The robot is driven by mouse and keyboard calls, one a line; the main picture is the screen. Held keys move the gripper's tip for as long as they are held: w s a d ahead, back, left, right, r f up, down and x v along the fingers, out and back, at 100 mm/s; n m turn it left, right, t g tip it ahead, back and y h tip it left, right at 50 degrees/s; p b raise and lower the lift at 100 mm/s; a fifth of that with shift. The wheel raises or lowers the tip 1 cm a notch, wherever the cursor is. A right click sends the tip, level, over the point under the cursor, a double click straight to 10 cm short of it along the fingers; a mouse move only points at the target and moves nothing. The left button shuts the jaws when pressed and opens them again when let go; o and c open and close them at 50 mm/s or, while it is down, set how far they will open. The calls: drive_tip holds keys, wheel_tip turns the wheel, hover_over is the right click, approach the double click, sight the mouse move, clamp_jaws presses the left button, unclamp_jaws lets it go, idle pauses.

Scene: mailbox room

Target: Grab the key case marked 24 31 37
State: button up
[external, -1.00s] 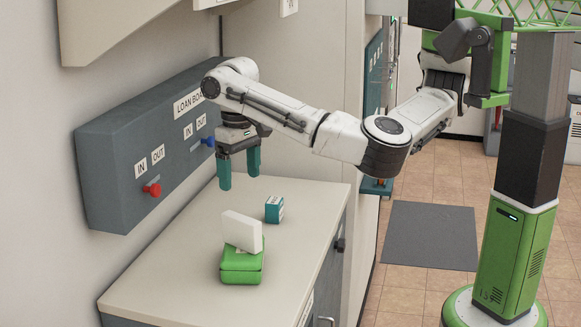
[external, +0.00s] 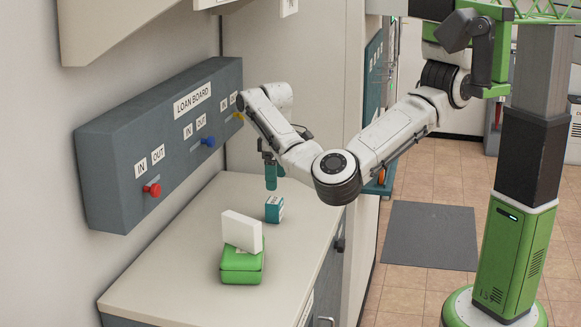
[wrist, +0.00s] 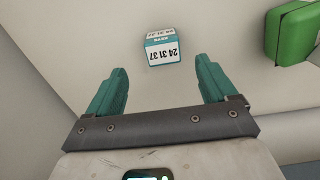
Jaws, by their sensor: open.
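The key case (external: 274,209) is a small teal box with a white label, standing on the counter behind the green case. In the wrist view the key case (wrist: 163,48) shows the label 24 31 37, upside down, ahead of and between my fingertips. My gripper (external: 270,172) is above the counter, just above and behind the key case in the external view. In the wrist view my gripper (wrist: 164,78) has its two teal fingers spread apart with nothing between them. The key case is apart from the fingers.
The green case also shows at the wrist view's upper right (wrist: 290,32). The LOAN BOARD (external: 110,147) with coloured knobs is on the left wall.

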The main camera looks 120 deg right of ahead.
sight(274, 200)
wheel_tip(274, 200, down, 5)
drive_tip(key=shift+r, duration=0.2)
drive_tip(key=shift+w+f+p, duration=0.15)
drive_tip(key=shift+f+p, duration=0.25)
drive_tip(key=shift+f, duration=1.05)
drive_tip(key=shift+w+f+p, duration=0.15)
drive_tip(key=shift+f+p, duration=0.2)
drive_tip(key=shift+f, duration=1.05)
drive_tip(key=shift+c, duration=0.4)
drive_tip(key=c, duration=1)
drive_tip(key=shift+r, duration=0.1)
